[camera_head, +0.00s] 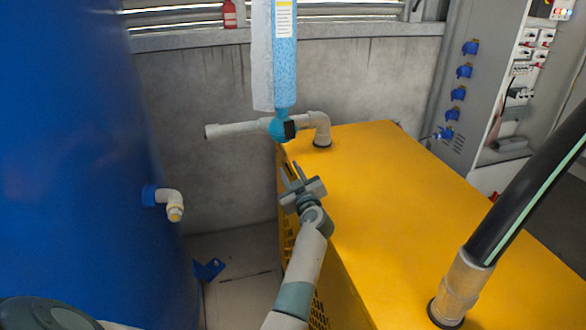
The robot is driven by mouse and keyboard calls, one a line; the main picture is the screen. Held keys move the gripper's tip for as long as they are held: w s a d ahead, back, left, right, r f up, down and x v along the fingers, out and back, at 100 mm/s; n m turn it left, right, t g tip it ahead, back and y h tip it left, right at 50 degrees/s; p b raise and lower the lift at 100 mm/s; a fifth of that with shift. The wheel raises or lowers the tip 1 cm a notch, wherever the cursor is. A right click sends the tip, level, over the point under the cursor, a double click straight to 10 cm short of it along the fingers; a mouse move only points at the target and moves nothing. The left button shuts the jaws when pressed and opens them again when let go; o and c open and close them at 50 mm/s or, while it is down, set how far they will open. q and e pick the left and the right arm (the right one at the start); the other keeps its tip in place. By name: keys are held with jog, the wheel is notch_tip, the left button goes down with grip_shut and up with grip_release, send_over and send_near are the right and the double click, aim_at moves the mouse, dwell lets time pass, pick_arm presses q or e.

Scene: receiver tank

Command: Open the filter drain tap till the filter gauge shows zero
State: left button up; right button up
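A clear blue filter column (284,70) with a yellow-and-white label hangs at the top centre, cut off by the picture's upper edge. Under it is a round blue fitting (276,131) with a small black part (290,129), which looks like the drain tap; its handle position is too small to tell. I see no filter gauge in this view. My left gripper (291,169) is below the black part, near the yellow cabinet's left edge. Its two thin fingers point up and stand apart, with nothing between them. It appears clear of the tap. My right gripper is not in view.
A pale pipe (235,129) runs left and right from the fitting, bending down into the yellow cabinet (400,200). A blue tank (70,150) with a pale outlet (172,200) fills the left. A black hose (525,195) rises at right. A grey electrical panel (490,90) stands behind.

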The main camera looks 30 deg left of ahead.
pick_arm(q)
jog(key=shift+s+a+r, duration=0.1)
jog(key=shift+r, duration=0.1)
grip_shut()
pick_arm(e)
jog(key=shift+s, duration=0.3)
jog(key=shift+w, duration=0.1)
